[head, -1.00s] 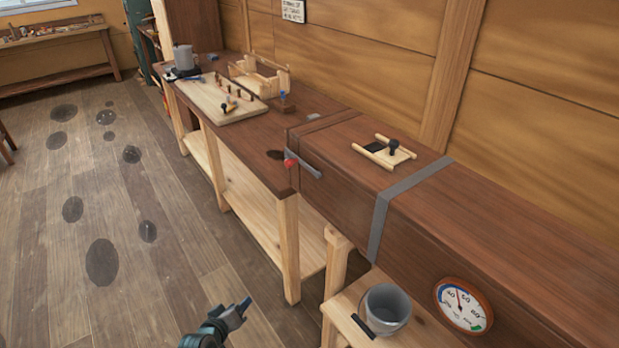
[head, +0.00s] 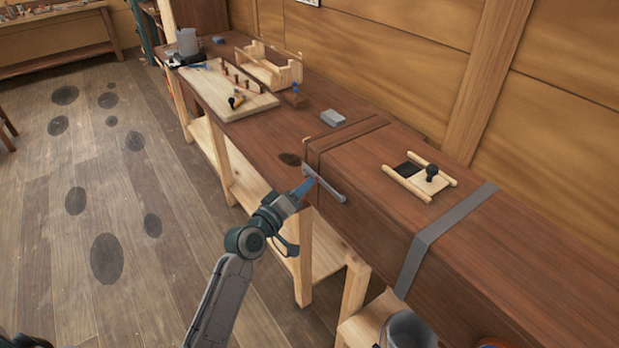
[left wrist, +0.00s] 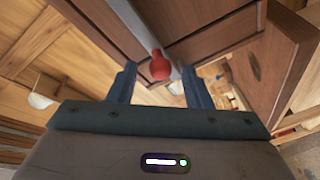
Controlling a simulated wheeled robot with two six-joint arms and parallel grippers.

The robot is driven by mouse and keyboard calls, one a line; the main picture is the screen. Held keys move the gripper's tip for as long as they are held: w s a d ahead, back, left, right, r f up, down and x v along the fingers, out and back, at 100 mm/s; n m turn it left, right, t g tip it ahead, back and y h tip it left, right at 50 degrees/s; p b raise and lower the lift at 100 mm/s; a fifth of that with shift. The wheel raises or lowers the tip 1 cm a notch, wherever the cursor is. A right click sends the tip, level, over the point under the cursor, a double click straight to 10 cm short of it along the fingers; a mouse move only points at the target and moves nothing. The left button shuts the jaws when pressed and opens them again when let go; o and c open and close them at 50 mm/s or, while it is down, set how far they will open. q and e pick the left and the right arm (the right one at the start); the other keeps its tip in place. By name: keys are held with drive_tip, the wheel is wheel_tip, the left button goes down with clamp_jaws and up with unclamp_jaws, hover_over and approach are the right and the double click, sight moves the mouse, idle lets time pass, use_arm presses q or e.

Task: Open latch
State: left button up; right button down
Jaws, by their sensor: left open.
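My left gripper (head: 304,188) is open at the knob end of the bar, with one finger on each side of the knob in the left wrist view (left wrist: 158,78). I cannot tell whether either finger touches it. My right gripper is not in view.
A small sliding wooden vent with a black knob (head: 431,173) sits on the box top, beside a grey strap (head: 440,235). The workbench (head: 262,132) behind holds a pegged board (head: 215,90) and a wooden carrier (head: 268,70). A bucket (head: 408,330) stands low at the bottom right. Floor at left is open.

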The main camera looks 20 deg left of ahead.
use_arm(q)
drive_tip(key=x, duration=0.2)
drive_tip(key=shift+w, duration=0.35)
drive_tip(key=shift+w+d+p, duration=0.15)
drive_tip(key=shift+w+p, duration=0.1)
drive_tip(key=shift+p, duration=0.05)
drive_tip(key=shift+w+d, duration=0.1)
drive_tip(key=shift+w, duration=0.05)
drive_tip(key=shift+c, duration=1.4)
clamp_jaws()
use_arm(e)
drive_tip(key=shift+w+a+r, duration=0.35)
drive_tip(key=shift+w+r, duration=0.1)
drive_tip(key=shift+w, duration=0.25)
